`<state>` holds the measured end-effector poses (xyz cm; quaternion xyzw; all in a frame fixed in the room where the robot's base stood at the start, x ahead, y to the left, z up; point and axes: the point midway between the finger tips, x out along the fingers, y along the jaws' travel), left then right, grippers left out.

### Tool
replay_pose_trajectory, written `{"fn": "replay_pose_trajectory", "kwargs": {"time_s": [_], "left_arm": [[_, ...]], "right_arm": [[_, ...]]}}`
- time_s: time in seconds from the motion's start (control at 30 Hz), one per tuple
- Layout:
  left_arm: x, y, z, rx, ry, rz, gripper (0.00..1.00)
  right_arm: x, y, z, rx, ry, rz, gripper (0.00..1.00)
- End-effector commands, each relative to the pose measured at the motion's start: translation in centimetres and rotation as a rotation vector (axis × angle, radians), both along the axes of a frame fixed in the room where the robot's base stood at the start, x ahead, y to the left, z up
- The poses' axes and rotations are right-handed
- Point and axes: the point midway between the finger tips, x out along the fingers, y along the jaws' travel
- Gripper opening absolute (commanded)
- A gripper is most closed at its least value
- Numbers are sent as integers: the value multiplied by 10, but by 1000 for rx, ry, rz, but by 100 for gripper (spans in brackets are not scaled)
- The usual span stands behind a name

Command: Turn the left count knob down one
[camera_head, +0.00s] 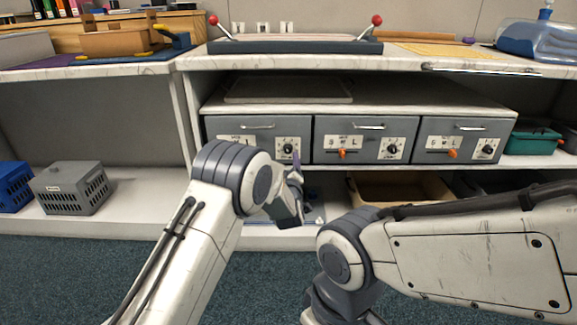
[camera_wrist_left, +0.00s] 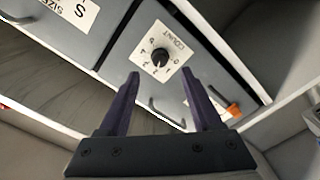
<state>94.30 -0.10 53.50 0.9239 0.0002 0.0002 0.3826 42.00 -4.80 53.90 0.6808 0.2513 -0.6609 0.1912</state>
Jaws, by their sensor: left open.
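The left count knob (camera_head: 288,149) is a round black dial on a white numbered plate, at the right of the left grey drawer (camera_head: 232,127). My left gripper (camera_head: 297,168) is just below and in front of the knob. In the left wrist view its two purple fingers (camera_wrist_left: 160,76) are apart, with the knob beyond and between their tips, and nothing between them. My right arm reaches in from the right, but its gripper is out of sight.
The middle drawer (camera_head: 335,128) and right drawer (camera_head: 430,127) have similar knobs and orange sliders. A counter edge (camera_head: 400,65) overhangs the shelf above the drawers. A tan tray (camera_head: 400,190) lies below. A grey crate (camera_head: 72,188) stands at left.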

Motion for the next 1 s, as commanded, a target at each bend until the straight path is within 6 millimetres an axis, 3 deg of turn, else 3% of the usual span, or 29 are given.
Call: {"fn": "replay_pose_trajectory", "kwargs": {"time_s": [0.1,0.3,0.73,0.87,1.0], "left_arm": [[-20,-1,3,1,2,-2,66],[-38,0,1,0,0,0,66],[-42,-3,4,3,11,-9,66],[-56,-23,23,41,105,-82,66],[-103,-57,50,154,311,-252,66]], "right_arm": [[0,0,11,0,0,0,0],[0,0,16,0,0,0,0],[0,0,17,0,0,0,0],[0,0,27,0,0,0,0],[0,0,43,0,0,0,0]]}}
